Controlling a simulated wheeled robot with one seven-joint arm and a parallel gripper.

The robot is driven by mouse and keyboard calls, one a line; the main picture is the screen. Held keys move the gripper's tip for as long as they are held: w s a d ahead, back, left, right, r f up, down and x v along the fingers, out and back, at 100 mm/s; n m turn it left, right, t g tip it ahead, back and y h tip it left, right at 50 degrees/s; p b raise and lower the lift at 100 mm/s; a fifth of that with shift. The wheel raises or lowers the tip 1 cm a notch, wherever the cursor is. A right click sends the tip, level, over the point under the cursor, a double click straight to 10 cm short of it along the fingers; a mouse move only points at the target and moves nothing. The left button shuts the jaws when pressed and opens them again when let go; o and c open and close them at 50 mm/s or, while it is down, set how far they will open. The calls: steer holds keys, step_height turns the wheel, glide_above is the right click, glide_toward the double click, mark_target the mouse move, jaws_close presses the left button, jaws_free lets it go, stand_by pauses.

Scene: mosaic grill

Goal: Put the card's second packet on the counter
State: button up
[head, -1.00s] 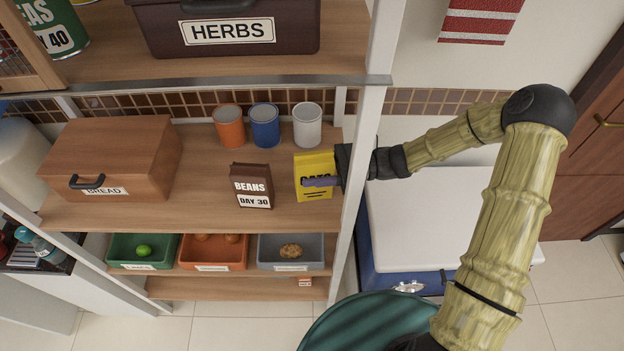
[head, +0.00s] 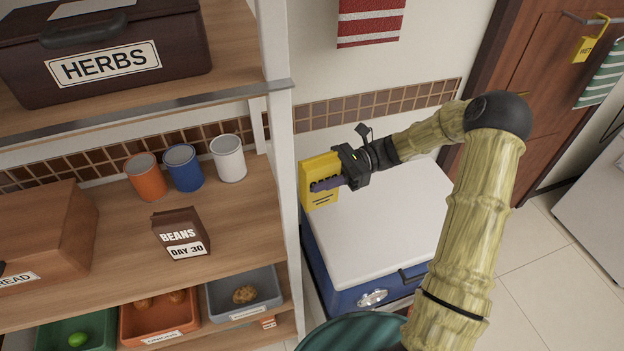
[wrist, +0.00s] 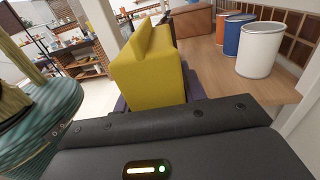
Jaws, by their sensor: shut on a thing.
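My gripper (head: 336,182) is shut on a yellow packet (head: 318,172) and holds it upright in the air, just right of the shelf's white post. Part of its printed label is hidden behind a finger, so I cannot read it fully. In the wrist view the yellow packet (wrist: 148,75) fills the middle, between the jaws. A brown packet (head: 181,235) marked BEANS and DAY 30 stands on the middle shelf. No card and no counter that I can identify with certainty show in these views.
A white-lidded blue cooler (head: 385,225) stands below the gripper. The white shelf post (head: 284,140) is close on its left. Orange (head: 147,178), blue (head: 184,168) and white (head: 229,158) cans stand on the shelf. A wooden door (head: 535,85) is at the right.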

stand_by(0.4)
steer(key=shift+w+a+r+m+t+p, duration=0.25)
steer(key=shift+r+m+t+p, duration=0.15)
steer(key=shift+r+t+p, duration=0.2)
steer(key=w+d+r+m+t+h+p, duration=0.1)
steer(key=w+d+m+t+h+p, duration=0.15)
steer(key=m+t, duration=0.5)
steer(key=w+d+m+t+h+p, duration=0.1)
steer(key=w+m+t+p, duration=0.35)
steer(key=t, duration=0.55)
steer(key=s+d+f+m+t+h+p, duration=0.2)
steer(key=d+f+m+t+h+p, duration=0.3)
steer(key=f+m+h, duration=0.4)
steer(key=d+f+h, duration=0.1)
steer(key=h, duration=0.3)
steer(key=shift+t, duration=0.35)
steer(key=shift+d+f, duration=0.1)
